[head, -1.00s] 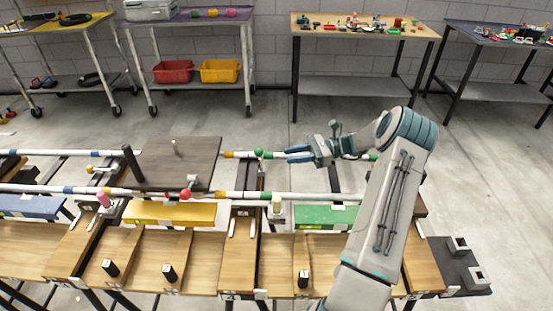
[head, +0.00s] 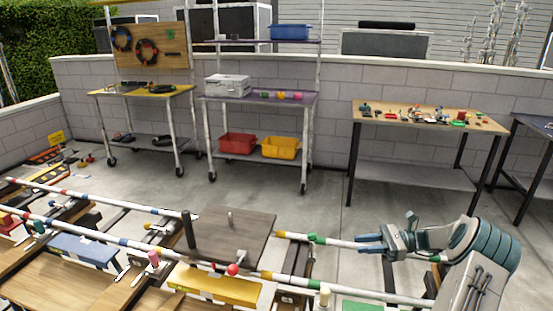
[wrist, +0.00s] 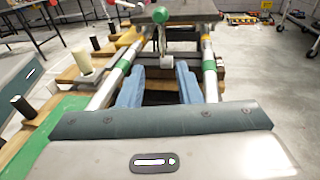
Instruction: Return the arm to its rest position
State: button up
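My arm (head: 478,255) is stretched out over the right end of the rail structure, bent at the teal elbow. My gripper (head: 362,243) points left along the far white rail (head: 345,243), to the right of a green knob (head: 313,239). In the wrist view my gripper (wrist: 160,75) shows two blue fingers spread wide apart, with nothing held between them. A dark crossbeam shows beyond and below the fingers. Whether a finger touches the rail is unclear.
A brown board (head: 235,240) sits across the rails, with a red ball knob (head: 232,269) by its near edge. Behind stand a wooden table (head: 430,112) of small parts and a shelf cart with a red bin (head: 237,143) and yellow bin (head: 281,147). Grey floor between is clear.

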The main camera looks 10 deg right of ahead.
jog(key=s+a+r+n+g+h+p, duration=0.1)
jog(key=s+a+r+n+g+h, duration=0.25)
jog(key=a+r, duration=0.35)
jog(key=s+a+r+n+g+h+p, duration=0.2)
jog(key=s+a+r+n+h, duration=0.25)
jog(key=a, duration=0.55)
jog(key=s+a+r+n+t+h+p, duration=0.1)
jog(key=s+r+n+h, duration=0.1)
jog(key=s, duration=0.4)
jog(key=s+a+r+n+t+h+p, duration=0.1)
jog(key=s+a+r+n+t+h, duration=0.1)
jog(key=s+n, duration=0.4)
jog(key=s+a+r+n+t+h+p, duration=0.1)
jog(key=s+r+n+t+h, duration=0.1)
jog(key=s, duration=0.4)
jog(key=r+n+h, duration=0.1)
jog(key=n+h, duration=0.1)
jog(key=shift+s+a+r+h, duration=0.25)
jog(key=shift+s+h, duration=0.05)
jog(key=shift+s, duration=0.05)
